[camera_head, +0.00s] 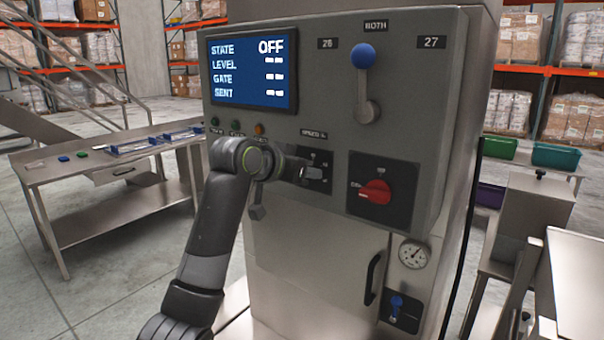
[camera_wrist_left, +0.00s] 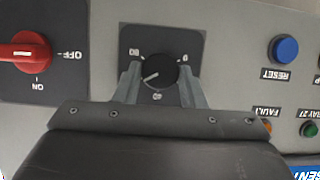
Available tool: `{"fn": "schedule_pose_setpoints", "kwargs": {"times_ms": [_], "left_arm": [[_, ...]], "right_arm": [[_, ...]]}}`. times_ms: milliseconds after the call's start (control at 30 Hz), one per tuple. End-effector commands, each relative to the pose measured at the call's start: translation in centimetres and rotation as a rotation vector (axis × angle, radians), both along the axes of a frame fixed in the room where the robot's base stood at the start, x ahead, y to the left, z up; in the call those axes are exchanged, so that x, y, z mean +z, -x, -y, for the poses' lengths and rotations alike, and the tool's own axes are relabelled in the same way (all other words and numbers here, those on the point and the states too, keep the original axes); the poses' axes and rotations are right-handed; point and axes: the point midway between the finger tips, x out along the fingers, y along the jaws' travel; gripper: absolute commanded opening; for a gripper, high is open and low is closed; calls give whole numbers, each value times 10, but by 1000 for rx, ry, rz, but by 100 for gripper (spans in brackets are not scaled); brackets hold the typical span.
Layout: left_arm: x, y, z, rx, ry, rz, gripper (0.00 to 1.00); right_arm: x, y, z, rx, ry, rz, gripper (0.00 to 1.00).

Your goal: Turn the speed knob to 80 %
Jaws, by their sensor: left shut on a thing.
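The speed knob (camera_wrist_left: 160,72) is round and black on a dark plate (camera_wrist_left: 190,40) of the grey cabinet front. In the left wrist view, which is upside down, its white pointer line lies between the 40 and 80 marks. My left gripper (camera_wrist_left: 159,78) is shut on the knob, with one finger at each side. In the head view my left gripper (camera_head: 297,170) reaches the speed plate (camera_head: 318,166) and covers much of the knob. My right gripper is not in view.
A red rotary switch (camera_head: 376,192) sits right of the speed plate, and a blue-knobbed lever (camera_head: 364,57) above. The screen (camera_head: 252,72) reads STATE OFF. A blue reset button (camera_wrist_left: 283,50) is near the left gripper. A steel table (camera_head: 95,165) stands at left.

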Motion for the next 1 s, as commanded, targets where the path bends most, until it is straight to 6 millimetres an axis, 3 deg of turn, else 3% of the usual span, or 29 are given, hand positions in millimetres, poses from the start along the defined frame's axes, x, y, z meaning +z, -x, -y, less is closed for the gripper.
{"fn": "schedule_pose_setpoints", "kwargs": {"times_ms": [1000], "left_arm": [[-10,4,6,-3,-734,526,14]], "right_arm": [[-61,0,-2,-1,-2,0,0]]}}
